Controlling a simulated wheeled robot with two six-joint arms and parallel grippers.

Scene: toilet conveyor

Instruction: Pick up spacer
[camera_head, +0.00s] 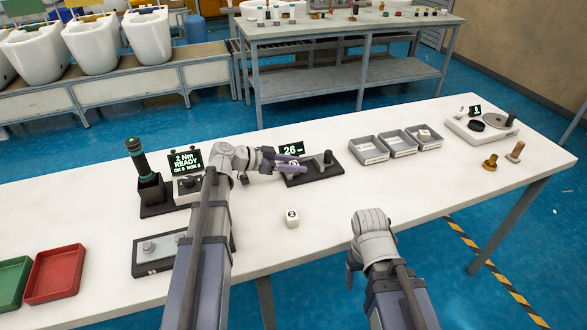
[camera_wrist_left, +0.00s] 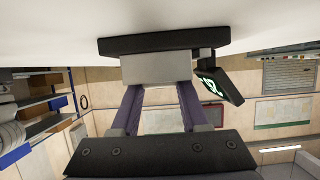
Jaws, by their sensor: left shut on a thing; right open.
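My left gripper (camera_head: 291,163) reaches right to the small black fixture (camera_head: 323,171) beside the "26" display (camera_head: 291,149). Its purple fingers are shut on a grey block (camera_wrist_left: 155,69), which shows between the fingertips against the black base (camera_wrist_left: 165,43) in the left wrist view. I cannot tell whether this block is the spacer, or whether it is lifted clear of the base. A white cube marked "2" (camera_head: 292,219) stands on the table in front of the fixture.
Grey trays (camera_head: 367,150) stand in a row to the right, one holding a white cube. A scale-like device (camera_head: 481,128) and two brass pieces are at the far right. A torque driver station (camera_head: 187,163), a grey plate fixture (camera_head: 157,248) and red (camera_head: 55,274) and green bins are left.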

